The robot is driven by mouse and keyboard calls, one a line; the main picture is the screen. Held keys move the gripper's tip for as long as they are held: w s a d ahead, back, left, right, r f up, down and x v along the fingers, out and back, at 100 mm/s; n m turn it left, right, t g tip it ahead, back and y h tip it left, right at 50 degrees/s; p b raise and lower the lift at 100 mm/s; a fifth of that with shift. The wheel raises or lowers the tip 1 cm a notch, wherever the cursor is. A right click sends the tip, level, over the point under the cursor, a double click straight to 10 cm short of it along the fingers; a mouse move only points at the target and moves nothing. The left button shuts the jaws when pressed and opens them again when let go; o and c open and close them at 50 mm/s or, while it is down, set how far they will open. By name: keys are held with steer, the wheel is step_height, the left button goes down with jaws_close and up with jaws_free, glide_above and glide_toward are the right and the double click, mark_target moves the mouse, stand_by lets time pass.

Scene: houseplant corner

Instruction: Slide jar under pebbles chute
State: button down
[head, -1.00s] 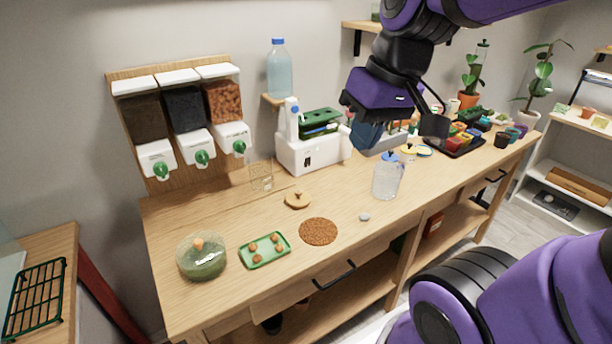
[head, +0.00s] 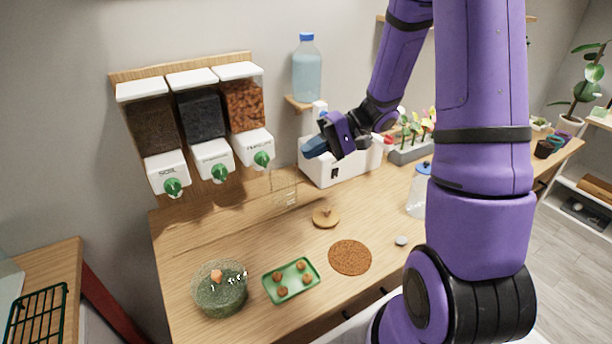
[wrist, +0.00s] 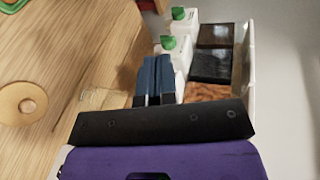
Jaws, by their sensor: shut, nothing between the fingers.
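A clear, empty-looking glass jar (head: 285,188) stands on the bench, right of and below the right-hand dispenser. It shows faintly in the wrist view (wrist: 95,97), left of my fingers. The right-hand dispenser (head: 246,106) holds orange-brown pebbles; its white chute (head: 253,146) has a green knob (head: 262,159). My gripper (head: 314,147) is shut and empty, above and to the right of the jar, not touching it. Its blue fingers (wrist: 155,78) lie together in the wrist view, pointing towards the dispensers. The small chute labels are hard to read.
Two more dispensers with dark contents (head: 152,125) (head: 200,113) hang to the left. A round wooden lid (head: 326,217), brown mat (head: 350,258), green tray (head: 291,280) and glass bowl (head: 220,290) occupy the front bench.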

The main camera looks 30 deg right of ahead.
mark_target(290, 183)
steer(key=w+d+f+m+t+h, duration=0.1)
steer(key=w+d+f+m+t, duration=0.2)
steer(key=d+f+t, duration=0.45)
steer(key=w+d+f+m+t+h, duration=0.15)
steer(key=d+f+m+t, duration=0.3)
steer(key=f, duration=0.55)
steer(key=x, duration=1)
steer(key=shift+d+f+n+g+y, duration=0.15)
steer(key=shift+n+g+y, duration=0.2)
steer(key=shift+g, duration=0.05)
steer(key=shift+w, duration=0.1)
steer(key=a, duration=0.7)
steer(key=shift+w+a, duration=0.1)
steer(key=shift+w, duration=0.1)
